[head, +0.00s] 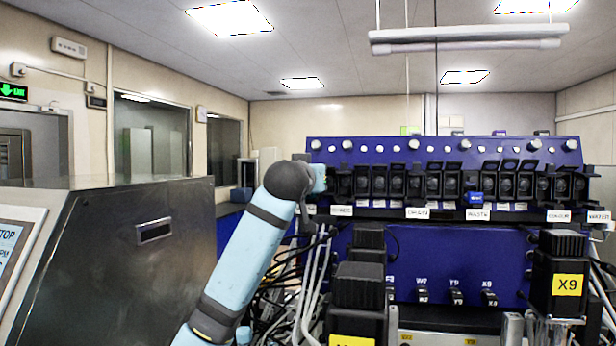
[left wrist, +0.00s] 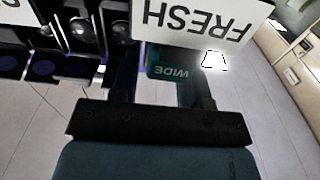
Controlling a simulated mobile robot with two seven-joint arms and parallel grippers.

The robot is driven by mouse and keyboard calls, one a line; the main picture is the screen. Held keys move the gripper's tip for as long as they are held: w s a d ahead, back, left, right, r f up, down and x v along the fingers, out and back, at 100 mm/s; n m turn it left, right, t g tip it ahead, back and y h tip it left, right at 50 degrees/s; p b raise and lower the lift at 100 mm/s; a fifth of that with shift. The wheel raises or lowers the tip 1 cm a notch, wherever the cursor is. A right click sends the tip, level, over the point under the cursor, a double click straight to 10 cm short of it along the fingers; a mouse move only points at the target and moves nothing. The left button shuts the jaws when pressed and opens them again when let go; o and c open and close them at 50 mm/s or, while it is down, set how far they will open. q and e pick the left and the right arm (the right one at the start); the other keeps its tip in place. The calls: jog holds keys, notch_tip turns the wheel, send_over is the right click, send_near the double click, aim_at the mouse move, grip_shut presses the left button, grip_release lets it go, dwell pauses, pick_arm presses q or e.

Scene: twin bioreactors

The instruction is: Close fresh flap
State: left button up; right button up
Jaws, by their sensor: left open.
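In the left wrist view a white label reading FRESH (left wrist: 198,18), upside down, is at the top. A teal piece marked WIDE (left wrist: 170,70) shows just below it, between the two dark fingers of my left gripper (left wrist: 158,82). The fingers are apart; I cannot tell whether they touch it. In the head view my left arm reaches the left end of the row of black pump units (head: 397,182), and the wrist hides the fingers there. I cannot make out the fresh flap or its angle. My right gripper is not in view.
The blue bioreactor panel (head: 350,150) spans the right half. Dark motor blocks, one (head: 360,285) near the middle and one marked X9 (head: 558,275), stand in front. Loose cables (head: 312,285) hang below the wrist. A steel cabinet (head: 130,260) stands at left.

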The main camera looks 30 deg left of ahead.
pick_arm(q)
jog(key=b+v, duration=0.3)
jog(key=v, duration=1)
jog(key=shift+s, duration=0.45)
jog(key=shift+r, duration=0.1)
